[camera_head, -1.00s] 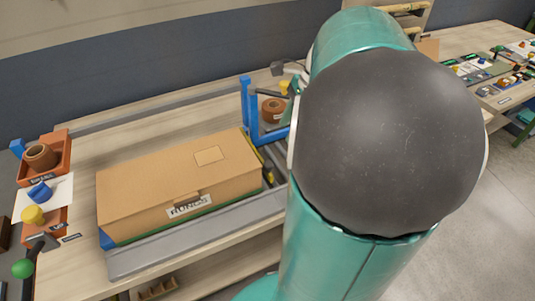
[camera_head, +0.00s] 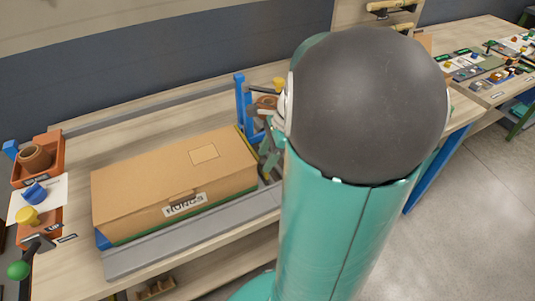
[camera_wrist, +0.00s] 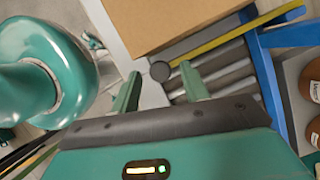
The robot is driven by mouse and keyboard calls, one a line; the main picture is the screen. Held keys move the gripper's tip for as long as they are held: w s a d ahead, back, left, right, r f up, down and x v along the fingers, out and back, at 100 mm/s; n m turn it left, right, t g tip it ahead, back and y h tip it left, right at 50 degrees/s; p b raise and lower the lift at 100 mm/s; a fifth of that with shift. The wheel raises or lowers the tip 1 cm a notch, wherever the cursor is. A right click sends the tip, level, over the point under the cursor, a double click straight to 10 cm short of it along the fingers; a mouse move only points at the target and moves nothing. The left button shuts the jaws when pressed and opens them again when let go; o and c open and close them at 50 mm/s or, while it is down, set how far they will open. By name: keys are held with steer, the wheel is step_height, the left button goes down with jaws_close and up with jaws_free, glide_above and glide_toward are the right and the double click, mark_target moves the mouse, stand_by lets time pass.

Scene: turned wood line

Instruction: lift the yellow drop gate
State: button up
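The yellow drop gate (camera_wrist: 238,36) shows in the wrist view as a narrow yellow bar along the end of the cardboard box (camera_wrist: 165,20). A dark round knob (camera_wrist: 160,71) sits at the bar's near end. My gripper (camera_wrist: 160,82) is open, with its two green fingers apart and the knob between and just beyond their tips. I cannot tell whether they touch it. In the head view, a thin strip of the gate (camera_head: 245,142) shows at the right end of the box labelled RUNGS (camera_head: 150,190). My arm hides much of that area.
Grey rollers (camera_wrist: 225,68) lie beyond the gate, beside a blue frame (camera_wrist: 268,80). The blue upright (camera_head: 241,97) stands close behind my gripper. Orange trays (camera_head: 48,160) and a green-knobbed lever (camera_head: 20,270) are at the left of the bench.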

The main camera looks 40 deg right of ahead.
jaws_close()
steer(key=shift+r, duration=0.15)
